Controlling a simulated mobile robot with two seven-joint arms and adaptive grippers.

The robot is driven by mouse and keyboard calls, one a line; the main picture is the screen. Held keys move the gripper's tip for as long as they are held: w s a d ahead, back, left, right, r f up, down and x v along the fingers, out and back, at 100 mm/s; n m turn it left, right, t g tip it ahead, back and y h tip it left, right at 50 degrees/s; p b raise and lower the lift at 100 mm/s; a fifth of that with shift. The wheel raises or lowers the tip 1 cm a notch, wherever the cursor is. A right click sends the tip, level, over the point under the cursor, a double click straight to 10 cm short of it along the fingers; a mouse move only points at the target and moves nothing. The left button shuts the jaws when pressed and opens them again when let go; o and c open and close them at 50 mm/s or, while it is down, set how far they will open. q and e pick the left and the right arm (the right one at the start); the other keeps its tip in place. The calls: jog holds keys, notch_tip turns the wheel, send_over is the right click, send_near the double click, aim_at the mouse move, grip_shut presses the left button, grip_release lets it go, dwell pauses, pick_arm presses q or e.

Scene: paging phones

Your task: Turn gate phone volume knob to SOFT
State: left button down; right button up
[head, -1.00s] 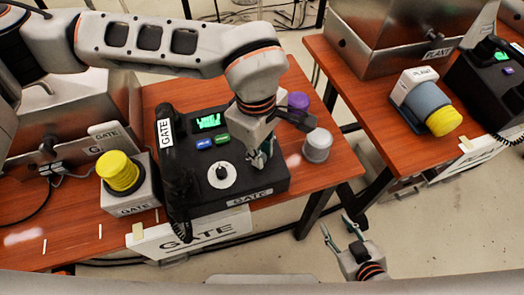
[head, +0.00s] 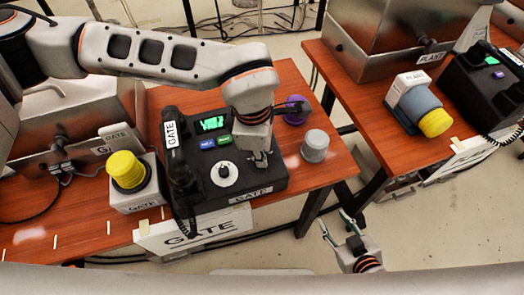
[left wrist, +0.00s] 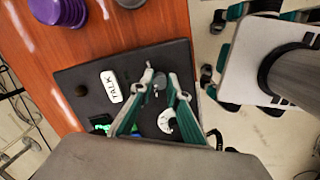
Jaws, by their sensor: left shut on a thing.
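The black gate phone (head: 275,178) lies on the red-brown table, with GATE labels on its front edge and handset (head: 177,170). A round white dial plate (head: 226,181) with a dark pointer knob (head: 223,169) sits on its top; no SOFT marking is legible. My left gripper (head: 258,160) is low over the phone's top, right of this dial. In the left wrist view its fingers (left wrist: 159,82) are around a small grey knob-like part (left wrist: 159,80), mostly hidden in the head view. The TALK button (left wrist: 111,87) is beside it. My right gripper (head: 343,222) is open and empty off the table's edge.
A grey cup-shaped thing (head: 315,146) and a purple one (head: 296,112) stand right of the phone. A yellow-topped gate unit (head: 127,172) is at left. The plant table (head: 375,95) carries another phone (head: 487,90). Floor separates the tables.

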pick_arm(q)
jog(key=c, duration=2)
grip_release()
jog(key=shift+o, duration=0.2)
notch_tip(320, 180, up, 12)
jog(key=s+a, duration=0.1)
jog(key=shift+s, duration=0.15)
